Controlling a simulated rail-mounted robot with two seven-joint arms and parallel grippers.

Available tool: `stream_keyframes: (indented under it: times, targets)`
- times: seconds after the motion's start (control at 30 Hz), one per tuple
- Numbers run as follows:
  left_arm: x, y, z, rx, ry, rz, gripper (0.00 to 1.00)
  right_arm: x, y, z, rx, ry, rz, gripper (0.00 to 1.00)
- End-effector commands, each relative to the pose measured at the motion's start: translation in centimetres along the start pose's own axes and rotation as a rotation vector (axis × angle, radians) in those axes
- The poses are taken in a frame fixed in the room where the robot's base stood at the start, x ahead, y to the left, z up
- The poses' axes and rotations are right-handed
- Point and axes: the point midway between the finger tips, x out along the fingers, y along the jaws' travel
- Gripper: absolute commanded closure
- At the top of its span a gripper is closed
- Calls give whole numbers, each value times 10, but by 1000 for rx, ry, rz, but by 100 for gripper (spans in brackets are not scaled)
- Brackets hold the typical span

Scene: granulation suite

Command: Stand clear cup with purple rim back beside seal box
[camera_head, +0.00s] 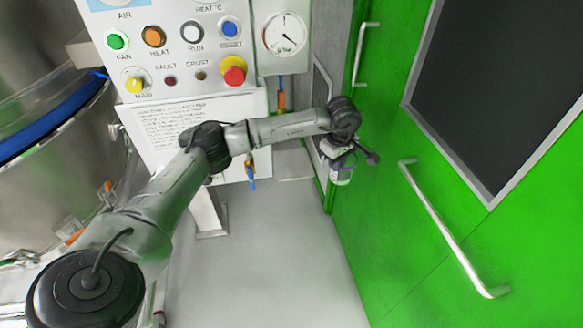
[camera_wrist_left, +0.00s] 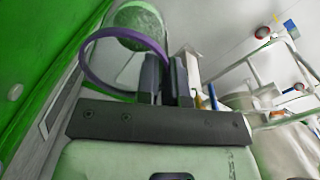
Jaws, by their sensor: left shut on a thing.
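My left gripper (camera_head: 342,160) is at the end of my outstretched arm, in front of the green door. In the left wrist view its two dark fingers (camera_wrist_left: 166,80) are close together on the wall of the clear cup with the purple rim (camera_wrist_left: 92,72). The cup's purple rim faces the wrist camera and its rounded far end shows beyond. In the head view the cup (camera_head: 342,176) is small and pale below the gripper, partly hidden by it. The seal box cannot be made out in either view. My right gripper is not in view.
A green door (camera_head: 400,250) with a long metal handle (camera_head: 440,225) stands right of the arm. A control panel (camera_head: 180,50) with buttons and a gauge is behind it. A steel vessel (camera_head: 50,190) stands at the left. The grey floor (camera_head: 280,270) below is clear.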

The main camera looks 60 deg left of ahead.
Motion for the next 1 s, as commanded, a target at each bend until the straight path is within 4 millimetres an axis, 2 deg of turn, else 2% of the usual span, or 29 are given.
stream_keyframes:
  times: [0.03, 0.1, 0.2, 0.43, 0.7, 0.77, 1.0]
  targets:
    - [0, 2, -13, -110, 6, -2, 100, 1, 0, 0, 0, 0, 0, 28]
    - [-1, 4, -26, -262, 14, -3, 100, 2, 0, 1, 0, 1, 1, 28]
    - [-2, 6, -40, -465, 23, -5, 100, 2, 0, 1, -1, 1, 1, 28]
    - [-3, 8, -54, -829, 43, -6, 100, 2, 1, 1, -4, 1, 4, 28]
    - [4, 7, -63, -995, 55, -6, 100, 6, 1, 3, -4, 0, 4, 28]
    - [10, 6, -71, -1007, 56, -7, 100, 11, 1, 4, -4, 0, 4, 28]
    - [42, 2, -120, -1010, 55, -6, 100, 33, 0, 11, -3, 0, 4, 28]
